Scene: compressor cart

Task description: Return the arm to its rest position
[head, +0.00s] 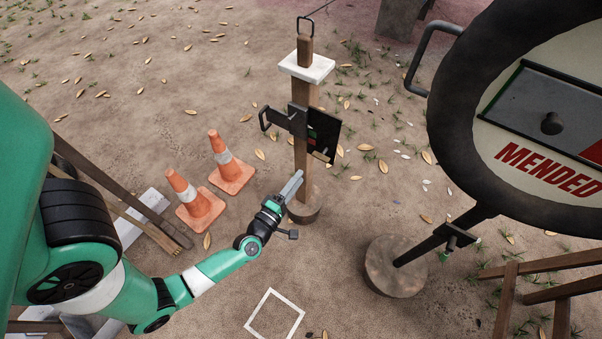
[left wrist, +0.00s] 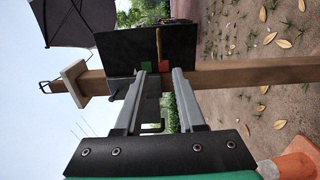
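My green left arm comes in from the left in the head view. Its left gripper (head: 292,186) points up and right towards the wooden post (head: 301,150), near its lower part. In the left wrist view the two grey fingers (left wrist: 159,76) stand apart, with nothing held between them. The post (left wrist: 235,74) runs across behind the fingertips. A black panel (head: 322,133) with a black handle (head: 266,119) is mounted on the post above my gripper. The panel also shows beyond the fingers in the left wrist view (left wrist: 117,52). My right gripper is out of view.
Two orange cones (head: 198,203) stand left of the gripper. A large round sign (head: 468,120) reading "MENDED" stands at right on a round base (head: 395,268). A white square outline (head: 274,314) lies below my arm. Wooden beams (head: 520,268) are at lower right. Open sandy ground lies behind.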

